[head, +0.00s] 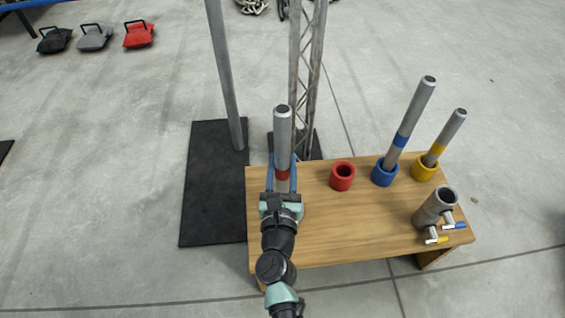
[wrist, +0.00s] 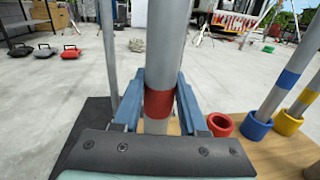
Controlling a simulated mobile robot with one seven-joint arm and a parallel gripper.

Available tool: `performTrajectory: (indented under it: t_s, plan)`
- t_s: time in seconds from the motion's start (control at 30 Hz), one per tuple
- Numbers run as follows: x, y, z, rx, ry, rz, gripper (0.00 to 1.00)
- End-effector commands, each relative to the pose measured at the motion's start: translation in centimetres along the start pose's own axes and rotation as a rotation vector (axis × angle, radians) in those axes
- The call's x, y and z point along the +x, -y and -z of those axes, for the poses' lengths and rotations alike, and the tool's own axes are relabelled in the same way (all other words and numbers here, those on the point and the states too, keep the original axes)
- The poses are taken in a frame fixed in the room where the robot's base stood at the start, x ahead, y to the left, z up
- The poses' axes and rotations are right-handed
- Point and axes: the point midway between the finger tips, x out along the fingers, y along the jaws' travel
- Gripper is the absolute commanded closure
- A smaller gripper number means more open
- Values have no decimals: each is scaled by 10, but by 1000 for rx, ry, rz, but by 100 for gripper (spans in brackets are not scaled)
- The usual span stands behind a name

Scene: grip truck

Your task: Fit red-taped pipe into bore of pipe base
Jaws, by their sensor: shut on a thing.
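My gripper (head: 282,162) is shut on the red-taped pipe (head: 283,130), with its blue fingers on either side near the red tape. The grey pipe stands nearly upright over the left end of the bench. In the wrist view the pipe (wrist: 164,45) rises between the fingers, its red band (wrist: 159,103) showing. Its lower end is hidden, so I cannot tell whether it touches the wood. The grey pipe base (head: 432,209) is a short tube at the bench's right front, leaning slightly, its dark open bore facing up. It has side handles, one yellow and one blue.
On the wooden bench (head: 325,225) stand an empty red ring (head: 342,177), a blue ring (head: 384,174) holding a blue-taped pipe (head: 413,115), and a yellow ring (head: 424,168) holding a yellow-taped pipe (head: 447,132). A tall pole (head: 224,75) and lattice truss stand behind. The bench's middle front is clear.

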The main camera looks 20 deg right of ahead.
Motion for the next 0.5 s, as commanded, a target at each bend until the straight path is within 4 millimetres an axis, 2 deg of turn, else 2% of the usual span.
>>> performTrajectory:
  t_s: [0.43, 0.47, 0.5]
  plan:
    - [0, 0, 5, 0, 3, 1, 100]
    - [0, 0, 4, 0, 3, 1, 53]
    - [0, 0, 4, 0, 2, 0, 46]
